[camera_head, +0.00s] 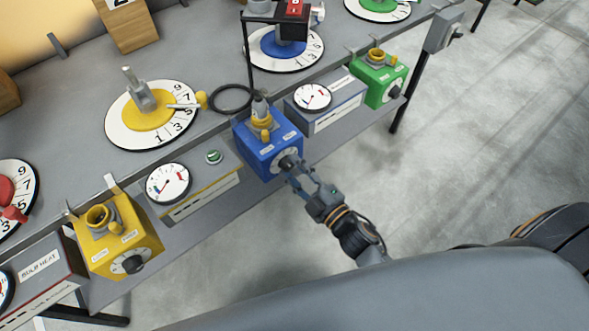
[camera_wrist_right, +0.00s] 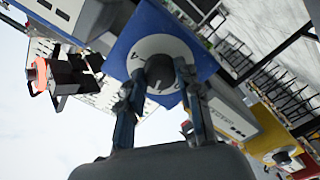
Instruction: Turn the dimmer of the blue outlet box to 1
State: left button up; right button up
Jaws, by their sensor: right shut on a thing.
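The blue outlet box (camera_head: 268,146) stands on the lower ledge of the bench, in the middle of the head view. Its dimmer dial (camera_head: 287,163) is on the front face. My right gripper (camera_head: 293,176) is at this dial, shut on its dark knob. In the right wrist view the white dial (camera_wrist_right: 163,52) shows on the blue box face (camera_wrist_right: 137,25), and the two fingers (camera_wrist_right: 158,85) are around the dark knob (camera_wrist_right: 161,76). The fingers cover part of the dial, and I cannot tell which number is set. My left gripper is out of view.
A yellow outlet box (camera_head: 118,240) stands to the left and a green outlet box (camera_head: 380,80) to the right. Grey meter boxes sit between them, one with a round gauge (camera_head: 313,97). Open floor (camera_head: 470,170) lies to the right of the bench.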

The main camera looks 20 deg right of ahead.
jog(key=n, duration=0.4)
jog(key=shift+n+b, duration=0.3)
jog(key=shift+n, duration=0.1)
dwell(0.4)
jog(key=o, duration=1.2)
jog(key=shift+c, duration=0.2)
jog(key=v, duration=1.2)
